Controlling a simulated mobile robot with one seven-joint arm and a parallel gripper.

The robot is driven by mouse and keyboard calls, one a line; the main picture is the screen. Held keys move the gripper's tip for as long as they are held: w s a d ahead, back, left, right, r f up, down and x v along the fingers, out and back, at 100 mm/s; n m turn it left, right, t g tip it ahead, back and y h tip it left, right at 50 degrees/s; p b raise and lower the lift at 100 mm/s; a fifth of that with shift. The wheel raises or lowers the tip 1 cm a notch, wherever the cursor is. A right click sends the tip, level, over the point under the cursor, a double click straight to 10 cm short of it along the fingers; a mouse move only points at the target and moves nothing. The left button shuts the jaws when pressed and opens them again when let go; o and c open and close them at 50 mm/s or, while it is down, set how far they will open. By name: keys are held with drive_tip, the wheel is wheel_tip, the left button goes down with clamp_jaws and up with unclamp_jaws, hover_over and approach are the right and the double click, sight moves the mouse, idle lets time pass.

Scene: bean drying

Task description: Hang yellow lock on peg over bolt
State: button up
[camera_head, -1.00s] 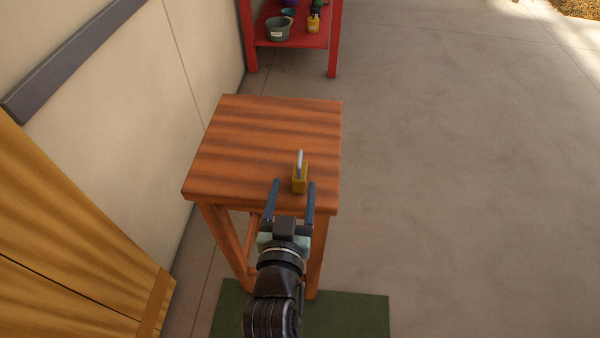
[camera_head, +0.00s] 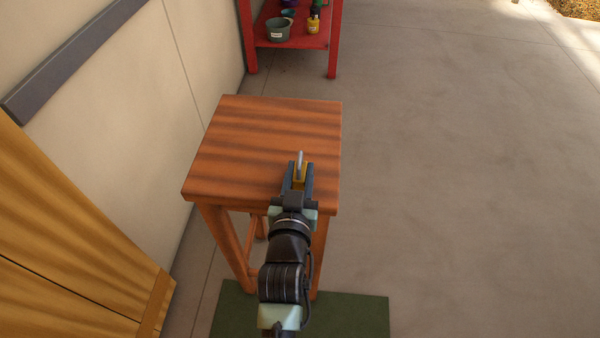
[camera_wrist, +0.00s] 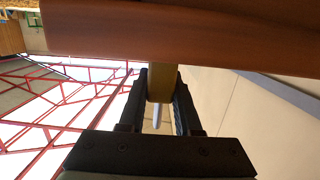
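In the wrist view, the lock (camera_wrist: 161,84) shows between the two dark fingers of my gripper (camera_wrist: 161,98), and the stool's edge (camera_wrist: 200,35) crosses the top. The lock's lower body is partly hidden by the fingers. I see no peg or bolt in these views.
A yellow wooden panel (camera_head: 60,250) stands at the lower left, by the pale wall (camera_head: 130,100). A red shelf (camera_head: 290,40) with pots is at the back. A green mat (camera_head: 350,315) lies in front of the stool. The floor to the right is clear.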

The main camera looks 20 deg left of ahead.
clamp_jaws()
